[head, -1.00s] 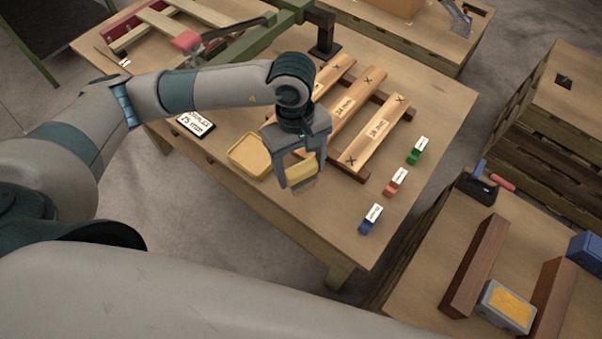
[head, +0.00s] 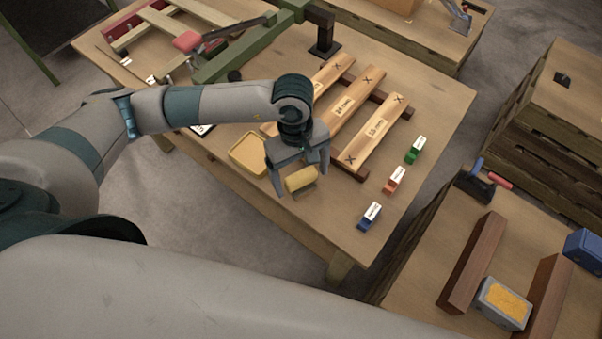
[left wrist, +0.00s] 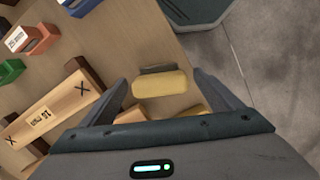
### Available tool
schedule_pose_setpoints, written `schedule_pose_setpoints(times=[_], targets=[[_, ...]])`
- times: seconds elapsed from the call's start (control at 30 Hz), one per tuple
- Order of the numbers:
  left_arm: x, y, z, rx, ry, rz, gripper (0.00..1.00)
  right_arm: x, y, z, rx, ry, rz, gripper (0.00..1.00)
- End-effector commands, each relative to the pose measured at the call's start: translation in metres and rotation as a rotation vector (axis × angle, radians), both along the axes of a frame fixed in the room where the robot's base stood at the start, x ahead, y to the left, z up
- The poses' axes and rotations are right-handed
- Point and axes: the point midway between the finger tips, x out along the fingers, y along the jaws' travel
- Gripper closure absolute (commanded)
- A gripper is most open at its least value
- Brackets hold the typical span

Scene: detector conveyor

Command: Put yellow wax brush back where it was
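The yellow wax brush (head: 301,180) is at the near edge of the wooden table, right of a shallow yellow tray (head: 236,164) and outside it. It also shows in the left wrist view (left wrist: 160,84), with a dark strip along its far side. My left gripper (head: 301,183) is open around the brush, one finger on each side. The left wrist view shows gaps between both fingers (left wrist: 160,98) and the brush. The brush appears to rest on the table. My right gripper is out of view.
Planks with X marks (head: 372,128) lie on dark supports behind the gripper. Blue (head: 369,217), red (head: 394,181) and green (head: 414,151) labelled blocks stand to the right. A green beam (head: 240,55) crosses the back. A second table (head: 440,255) is at right.

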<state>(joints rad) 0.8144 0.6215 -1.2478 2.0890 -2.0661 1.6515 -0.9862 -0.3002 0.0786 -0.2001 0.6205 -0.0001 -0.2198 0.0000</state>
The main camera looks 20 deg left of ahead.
Motion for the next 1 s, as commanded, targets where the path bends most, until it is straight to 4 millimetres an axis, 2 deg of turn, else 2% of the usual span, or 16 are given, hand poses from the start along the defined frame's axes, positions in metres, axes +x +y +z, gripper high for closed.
schedule_pose_setpoints(times=[0.47,0.67,1.0], targets=[[0.001,0.0,0.005,-0.001,-0.001,0.001,0.15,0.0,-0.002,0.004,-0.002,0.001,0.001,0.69],[0.004,0.002,0.03,-0.002,-0.005,0.0,0.15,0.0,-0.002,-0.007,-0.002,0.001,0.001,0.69],[0.009,0.008,0.09,-0.001,-0.004,0.0,0.15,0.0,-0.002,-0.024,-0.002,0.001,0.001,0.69]])
